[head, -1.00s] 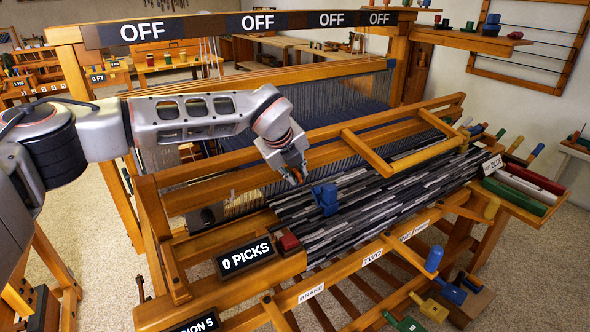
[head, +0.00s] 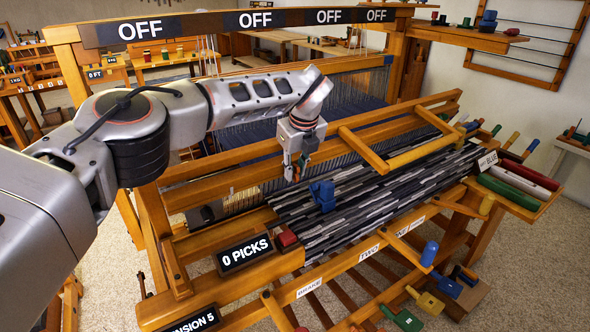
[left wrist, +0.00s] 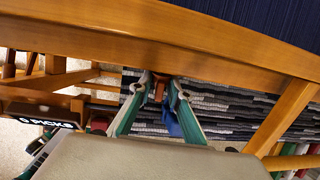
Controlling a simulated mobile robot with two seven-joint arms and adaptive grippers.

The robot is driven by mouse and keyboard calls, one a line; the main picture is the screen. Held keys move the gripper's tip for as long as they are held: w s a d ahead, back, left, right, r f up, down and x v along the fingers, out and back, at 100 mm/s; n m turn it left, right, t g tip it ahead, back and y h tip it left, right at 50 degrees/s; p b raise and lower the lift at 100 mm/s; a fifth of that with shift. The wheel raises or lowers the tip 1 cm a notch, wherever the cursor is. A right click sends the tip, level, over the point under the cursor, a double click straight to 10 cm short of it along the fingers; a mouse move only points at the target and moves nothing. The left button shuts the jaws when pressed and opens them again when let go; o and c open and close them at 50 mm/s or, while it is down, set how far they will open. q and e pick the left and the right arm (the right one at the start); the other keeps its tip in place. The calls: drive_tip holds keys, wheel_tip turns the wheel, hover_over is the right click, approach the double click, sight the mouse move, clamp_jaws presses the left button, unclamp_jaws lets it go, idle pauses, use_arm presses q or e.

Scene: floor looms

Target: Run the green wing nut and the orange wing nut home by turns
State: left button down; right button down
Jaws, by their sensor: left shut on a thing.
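My left gripper (head: 293,177) points down over the near part of the loom, just behind and left of a blue piece (head: 322,195) on the striped cloth. In the left wrist view its two green-edged fingers (left wrist: 158,84) close around a small orange-brown piece (left wrist: 160,90). I cannot tell for sure that this is the orange wing nut. The blue piece also shows past the fingers (left wrist: 172,123). A green piece (head: 405,320) lies at the bottom edge of the head view; I cannot tell if it is the green wing nut. My right gripper is out of view.
The wooden loom's striped grey cloth (head: 370,205) lies under the gripper. A beam (left wrist: 180,38) crosses close by in the wrist view. A red block (head: 287,238) sits beside the "0 PICKS" sign (head: 244,253). Coloured rods (head: 510,190) lie on the right shelf.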

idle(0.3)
use_arm(q)
drive_tip(key=c, duration=2.2)
unclamp_jaws()
drive_tip(key=shift+r, duration=0.1)
drive_tip(key=v, duration=1.1)
drive_tip(key=shift+s+d+r, duration=0.1)
drive_tip(key=shift+r, duration=0.25)
